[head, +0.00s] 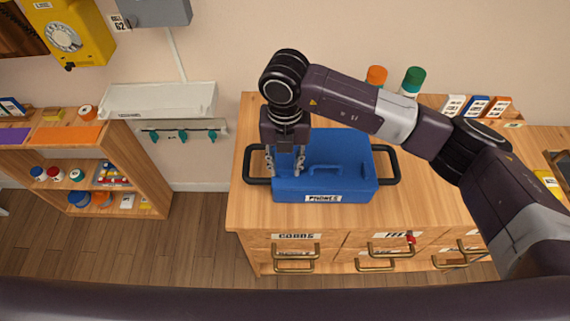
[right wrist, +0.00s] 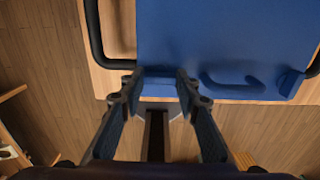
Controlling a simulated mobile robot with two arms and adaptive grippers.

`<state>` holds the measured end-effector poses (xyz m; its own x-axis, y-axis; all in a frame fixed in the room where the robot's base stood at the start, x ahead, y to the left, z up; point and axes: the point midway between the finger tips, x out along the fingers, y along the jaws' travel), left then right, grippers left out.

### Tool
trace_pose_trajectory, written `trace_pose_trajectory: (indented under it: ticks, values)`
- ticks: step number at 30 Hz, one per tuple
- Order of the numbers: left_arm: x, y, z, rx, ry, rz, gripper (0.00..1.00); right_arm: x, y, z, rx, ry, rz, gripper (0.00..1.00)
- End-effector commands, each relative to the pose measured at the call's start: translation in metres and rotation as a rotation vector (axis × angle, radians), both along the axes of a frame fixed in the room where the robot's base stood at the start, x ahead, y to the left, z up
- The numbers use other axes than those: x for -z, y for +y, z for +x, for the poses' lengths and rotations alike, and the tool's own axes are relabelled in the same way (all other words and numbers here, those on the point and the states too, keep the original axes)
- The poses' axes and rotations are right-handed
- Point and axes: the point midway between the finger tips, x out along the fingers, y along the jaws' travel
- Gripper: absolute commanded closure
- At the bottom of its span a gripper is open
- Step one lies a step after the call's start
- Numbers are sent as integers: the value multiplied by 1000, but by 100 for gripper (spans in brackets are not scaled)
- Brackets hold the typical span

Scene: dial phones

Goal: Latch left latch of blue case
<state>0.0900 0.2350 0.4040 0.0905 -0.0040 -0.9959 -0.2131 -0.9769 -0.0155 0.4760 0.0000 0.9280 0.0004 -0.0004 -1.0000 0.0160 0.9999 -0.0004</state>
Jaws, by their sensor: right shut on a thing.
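The blue case (head: 345,150) sits closed on the wooden cabinet, with a label at its front and a blue carry handle (head: 325,167) on it. My right gripper (head: 285,172) reaches down onto the left part of the case. In the right wrist view its fingertips (right wrist: 160,78) are on either side of a small blue piece, the left latch (right wrist: 158,88), at the case edge, and are shut on it. How far the latch is turned is partly hidden by the fingers. A second blue latch (right wrist: 290,82) shows at the right, beyond the handle. My left gripper is not in view.
Black side bars (head: 387,165) stick out from both ends of the case. Bottles with an orange cap (head: 376,76) and a green cap (head: 413,80) and small boxes (head: 475,106) stand behind. Drawers with brass handles (head: 295,256) are below. The cabinet top (head: 430,200) is clear at right.

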Motion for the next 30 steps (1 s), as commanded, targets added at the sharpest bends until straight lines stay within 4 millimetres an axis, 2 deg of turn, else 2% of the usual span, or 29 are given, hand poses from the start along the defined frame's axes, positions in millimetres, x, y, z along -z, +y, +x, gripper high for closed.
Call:
trace_pose_trajectory:
  ticks: [7, 8, 13, 23, 26, 30]
  values:
    - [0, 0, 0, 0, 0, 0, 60, 0, 0, 0, 1, 1, 1, 94]
    - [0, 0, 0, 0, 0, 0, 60, 0, 0, 0, 1, 1, 1, 69]
    - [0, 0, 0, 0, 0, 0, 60, 0, 0, 0, 0, 1, 1, 52]
    - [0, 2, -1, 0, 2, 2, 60, -4, 1, 0, -1, 0, 1, 52]
    - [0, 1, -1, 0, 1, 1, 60, -15, 1, 1, -2, -2, 2, 52]
    - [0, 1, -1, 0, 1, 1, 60, -43, 1, 1, -2, -4, 2, 52]
